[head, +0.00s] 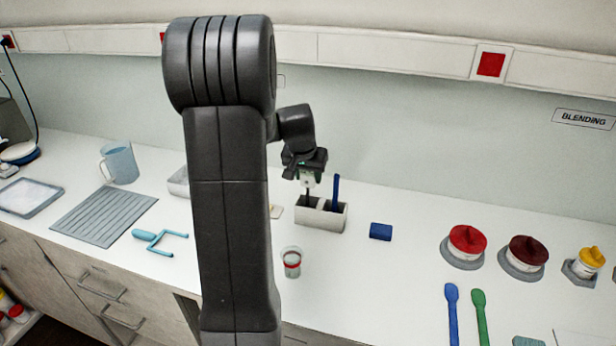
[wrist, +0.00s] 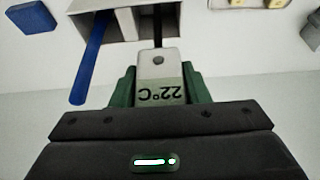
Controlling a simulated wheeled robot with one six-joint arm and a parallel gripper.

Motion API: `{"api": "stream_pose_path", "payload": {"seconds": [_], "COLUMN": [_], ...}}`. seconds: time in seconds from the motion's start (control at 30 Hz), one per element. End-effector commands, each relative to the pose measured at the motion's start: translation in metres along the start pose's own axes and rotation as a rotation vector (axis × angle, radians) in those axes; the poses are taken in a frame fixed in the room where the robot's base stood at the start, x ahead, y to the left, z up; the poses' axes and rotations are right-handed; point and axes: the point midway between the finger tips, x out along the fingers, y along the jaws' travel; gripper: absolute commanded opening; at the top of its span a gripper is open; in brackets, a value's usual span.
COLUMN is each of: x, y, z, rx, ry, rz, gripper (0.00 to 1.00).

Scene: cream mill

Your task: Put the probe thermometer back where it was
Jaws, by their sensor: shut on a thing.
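The probe thermometer (wrist: 150,66) has a pale body with a 22°C display and a thin dark stem. My gripper (wrist: 160,90) is shut on its body, with green fingers on both sides. In the head view my gripper (head: 308,176) is above a small white two-compartment holder (head: 326,222), and the thermometer (head: 308,184) points down. The stem lines up with the left compartment in the head view; I cannot tell how deep its tip is. A blue-handled tool (head: 336,190) stands in the right compartment. The holder (wrist: 122,24) also shows in the wrist view.
A blue block (head: 381,231) lies right of the holder. A small clear cup with a red band (head: 291,262) stands in front. Red (head: 467,240) and dark red (head: 527,252) lidded jars stand further right. My arm hides part of the bench left of the holder.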

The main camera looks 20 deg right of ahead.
Motion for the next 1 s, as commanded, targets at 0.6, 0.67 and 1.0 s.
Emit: {"api": "stream_pose_path", "payload": {"seconds": [0.6,0.67,1.0], "x": [0.0109,0.0108,0.0030], "y": [0.0001,0.0001,-0.0001], "z": [0.0046,0.0046,0.0028], "rx": [-0.001,-0.001,-0.001], "ry": [0.001,0.001,0.003], "rz": [0.000,0.000,-0.001], "gripper": [0.63,0.63,0.63]}}
